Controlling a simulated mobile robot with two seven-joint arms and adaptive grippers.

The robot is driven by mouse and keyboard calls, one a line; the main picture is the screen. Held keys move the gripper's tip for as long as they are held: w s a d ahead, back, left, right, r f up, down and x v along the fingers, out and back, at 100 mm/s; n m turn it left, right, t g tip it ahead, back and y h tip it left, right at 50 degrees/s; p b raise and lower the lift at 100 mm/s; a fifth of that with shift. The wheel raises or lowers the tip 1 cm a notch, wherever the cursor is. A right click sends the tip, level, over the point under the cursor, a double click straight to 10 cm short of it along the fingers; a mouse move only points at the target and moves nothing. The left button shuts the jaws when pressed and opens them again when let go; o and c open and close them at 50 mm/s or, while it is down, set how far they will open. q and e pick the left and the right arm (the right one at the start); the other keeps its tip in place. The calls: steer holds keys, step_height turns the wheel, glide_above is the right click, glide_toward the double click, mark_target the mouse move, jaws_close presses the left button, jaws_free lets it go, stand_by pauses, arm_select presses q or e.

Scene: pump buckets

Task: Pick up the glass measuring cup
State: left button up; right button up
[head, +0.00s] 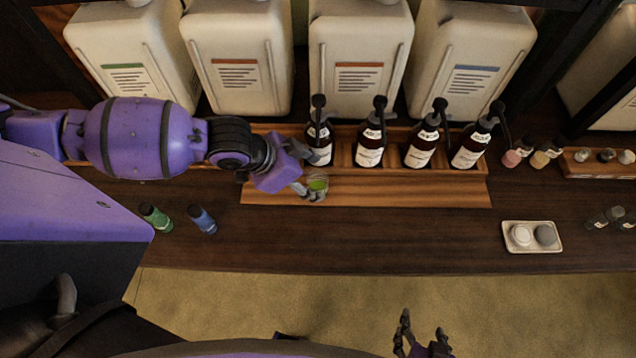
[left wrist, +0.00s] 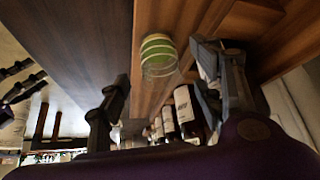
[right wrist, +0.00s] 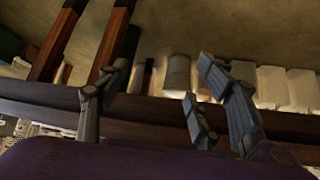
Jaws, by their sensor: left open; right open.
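The glass measuring cup (head: 318,184) is small and clear with green in it. It stands on the light wooden board (head: 400,191) in front of the pump bottles. My left gripper (head: 308,172) is open at the cup's left side, with its fingers close around it in the head view. In the left wrist view the cup (left wrist: 158,56) shows beyond and between the open fingers (left wrist: 160,80); contact cannot be told. My right gripper (head: 422,335) is open and empty, low in the head view, off the counter's front edge. Its spread fingers also show in the right wrist view (right wrist: 160,85).
Several dark pump bottles (head: 370,146) stand in a wooden rack right behind the cup. Large white canisters (head: 238,60) stand behind them. A green bottle (head: 156,217) and a blue bottle (head: 202,219) lie at left. A white tray (head: 532,237) sits at right. The front counter middle is clear.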

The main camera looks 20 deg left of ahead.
mark_target(318, 182)
arm_select(q)
steer(key=x, duration=0.3)
steer(key=shift+w+d+f, duration=0.15)
steer(key=shift+w+d, duration=0.05)
steer(key=shift+f, duration=0.1)
steer(key=c, duration=1.4)
arm_select(e)
steer(key=shift+w+d+r, duration=0.1)
steer(key=shift+w+r, duration=0.25)
steer(key=shift+w, duration=0.35)
arm_select(q)
steer(key=shift+c, duration=0.2)
